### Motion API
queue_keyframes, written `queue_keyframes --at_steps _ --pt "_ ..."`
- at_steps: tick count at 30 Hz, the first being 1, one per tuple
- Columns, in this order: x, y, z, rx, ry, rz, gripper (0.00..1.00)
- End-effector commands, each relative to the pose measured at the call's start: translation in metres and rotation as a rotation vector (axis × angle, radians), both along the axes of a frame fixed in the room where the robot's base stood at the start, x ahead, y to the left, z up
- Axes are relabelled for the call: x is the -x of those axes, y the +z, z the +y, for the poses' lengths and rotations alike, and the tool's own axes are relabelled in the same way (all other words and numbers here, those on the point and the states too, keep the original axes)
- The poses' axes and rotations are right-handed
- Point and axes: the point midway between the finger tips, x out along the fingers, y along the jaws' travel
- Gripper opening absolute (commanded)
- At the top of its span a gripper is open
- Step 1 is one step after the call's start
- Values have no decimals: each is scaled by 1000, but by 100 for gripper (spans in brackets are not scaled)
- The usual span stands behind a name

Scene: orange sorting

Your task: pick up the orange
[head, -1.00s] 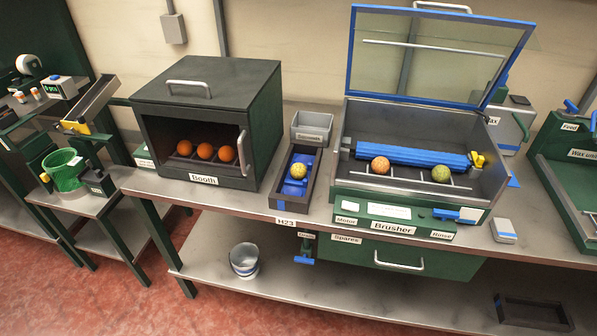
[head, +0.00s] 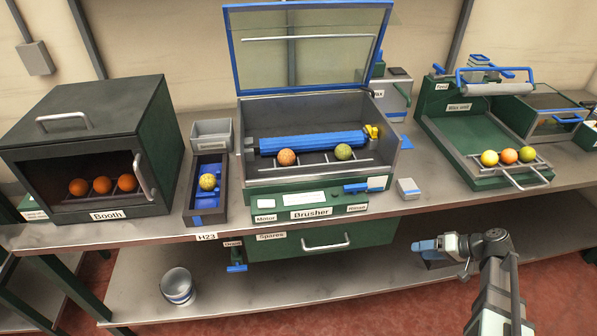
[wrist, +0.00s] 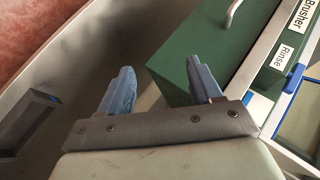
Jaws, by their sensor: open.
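Three oranges (head: 102,185) sit in a row inside the dark booth (head: 150,130). A yellowish, mottled fruit (head: 207,181) lies in the narrow tray (head: 190,212) with a blue insert. The open brusher (head: 250,185) holds an orange-toned fruit (head: 286,157) and a greener one (head: 343,152). On the wax unit (head: 460,150) are a yellow fruit (head: 489,158), an orange one (head: 509,156) and another yellowish one (head: 527,154). My gripper (head: 426,246) is low at the right, in front of the bench and away from every fruit. The wrist view shows its blue fingers (wrist: 160,88) apart and empty.
The brusher's glass lid (head: 310,60) stands raised. A green drawer (head: 325,240) hangs under the bench beside my gripper. A small grey-white box (head: 408,188) stands near the bench edge. A bucket (head: 177,286) sits on the lower shelf (head: 245,287).

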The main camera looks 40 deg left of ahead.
Motion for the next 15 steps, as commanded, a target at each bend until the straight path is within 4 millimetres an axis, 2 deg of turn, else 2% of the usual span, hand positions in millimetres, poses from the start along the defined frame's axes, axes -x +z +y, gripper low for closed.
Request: queue_keyframes --at_steps 1,7,11,15 --pt "-13 21 7 -34 15 -36 64" --pt "-40 100 34 -167 96 -172 64" --pt "-47 147 58 -232 176 -260 64" --pt "-39 187 103 -270 330 -362 64"
